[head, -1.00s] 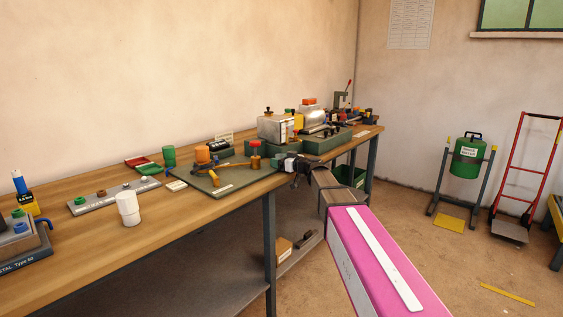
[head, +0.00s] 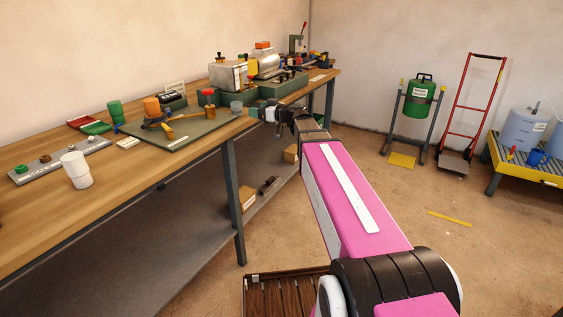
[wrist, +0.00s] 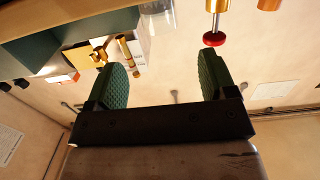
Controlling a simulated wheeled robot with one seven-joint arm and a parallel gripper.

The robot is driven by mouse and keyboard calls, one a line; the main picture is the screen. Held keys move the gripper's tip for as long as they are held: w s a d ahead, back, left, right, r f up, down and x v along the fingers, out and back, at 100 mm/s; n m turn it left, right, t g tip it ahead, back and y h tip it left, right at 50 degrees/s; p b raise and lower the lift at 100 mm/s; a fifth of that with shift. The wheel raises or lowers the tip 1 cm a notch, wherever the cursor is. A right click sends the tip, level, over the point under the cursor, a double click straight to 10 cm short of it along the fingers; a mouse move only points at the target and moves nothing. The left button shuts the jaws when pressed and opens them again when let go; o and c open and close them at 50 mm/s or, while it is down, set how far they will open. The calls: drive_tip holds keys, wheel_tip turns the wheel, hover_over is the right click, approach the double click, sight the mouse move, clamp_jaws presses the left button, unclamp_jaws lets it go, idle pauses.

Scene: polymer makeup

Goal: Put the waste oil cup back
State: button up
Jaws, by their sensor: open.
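A small grey translucent cup (head: 237,107), which may be the waste oil cup, stands on the workbench (head: 110,207) near its front edge, right of the red-topped tool (head: 208,97). What looks like the same cup shows at the top of the wrist view (wrist: 156,14), cut by the frame edge. My gripper (head: 256,112) is at the bench's front edge, just right of the cup in the head view. In the wrist view its two green-padded fingers (wrist: 163,82) are wide apart with nothing held between them. Any label on the cup is too small to read.
A dark green mat (head: 185,130) with tools lies left of the cup. Green-based machines (head: 282,86) stand behind it. A green drum (head: 420,90) hangs in a stand, beside a red hand truck (head: 471,110).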

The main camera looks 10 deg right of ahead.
drive_tip(key=s+d+f+m+g+h, duration=0.1)
drive_tip(key=s+f+m+g+h, duration=0.45)
drive_tip(key=f, duration=0.85)
drive_tip(key=s+d+f+m+g+h, duration=0.2)
drive_tip(key=s+d+f+h, duration=0.2)
drive_tip(key=s+f, duration=0.6)
drive_tip(key=s+d+f+m+g+h, duration=0.2)
drive_tip(key=s+d+f+g+h, duration=0.1)
drive_tip(key=s+d+f, duration=0.6)
drive_tip(key=shift+s+f+m+h, duration=0.35)
drive_tip(key=shift+s+h, duration=0.3)
drive_tip(key=shift+s, duration=0.3)
